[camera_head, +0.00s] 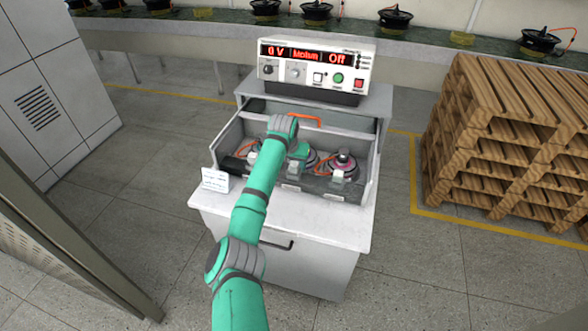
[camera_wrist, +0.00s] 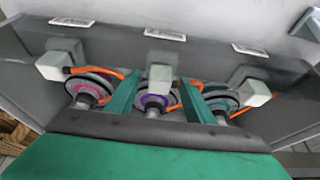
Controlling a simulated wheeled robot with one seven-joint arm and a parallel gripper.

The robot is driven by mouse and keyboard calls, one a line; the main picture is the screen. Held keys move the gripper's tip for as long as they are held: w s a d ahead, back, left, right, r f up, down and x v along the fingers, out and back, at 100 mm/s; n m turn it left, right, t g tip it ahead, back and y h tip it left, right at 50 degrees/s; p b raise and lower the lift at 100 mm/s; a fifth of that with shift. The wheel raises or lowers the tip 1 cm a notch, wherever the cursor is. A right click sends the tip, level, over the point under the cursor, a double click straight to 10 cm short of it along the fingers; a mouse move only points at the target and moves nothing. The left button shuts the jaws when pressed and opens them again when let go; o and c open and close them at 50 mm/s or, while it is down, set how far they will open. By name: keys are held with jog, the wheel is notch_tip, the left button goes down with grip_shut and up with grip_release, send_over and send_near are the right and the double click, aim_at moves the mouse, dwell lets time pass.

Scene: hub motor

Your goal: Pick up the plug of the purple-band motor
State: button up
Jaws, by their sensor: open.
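The purple-band motor (camera_wrist: 155,103) sits in the middle of a row of three in the grey tray. Its plug appears to be the white block (camera_wrist: 159,77) just beyond it, beside an orange cable. In the head view, a white block (camera_head: 294,169) shows just in front of my gripper (camera_head: 298,156), which hides most of the middle motor. In the wrist view my gripper (camera_wrist: 160,78) is open and empty. Its two teal fingers stand either side of the purple-band motor, with the white block between their tips. I cannot tell whether the fingers touch anything.
A pink-band motor (camera_wrist: 88,88) and a third motor (camera_wrist: 224,104) flank the middle one, each with a white block. The tray's grey walls (camera_head: 372,180) close around them. A tester (camera_head: 315,68) stands behind; pallets (camera_head: 500,130) stand right.

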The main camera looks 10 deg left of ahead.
jog(key=shift+c, duration=0.2)
grip_shut()
notch_tip(320, 180, up, 11)
jog(key=shift+f, duration=0.15)
jog(key=shift+r, duration=1.25)
dwell(0.3)
notch_tip(320, 180, up, 6)
send_over(293, 165)
dwell(0.8)
jog(key=shift+w+r, duration=0.15)
dwell(0.4)
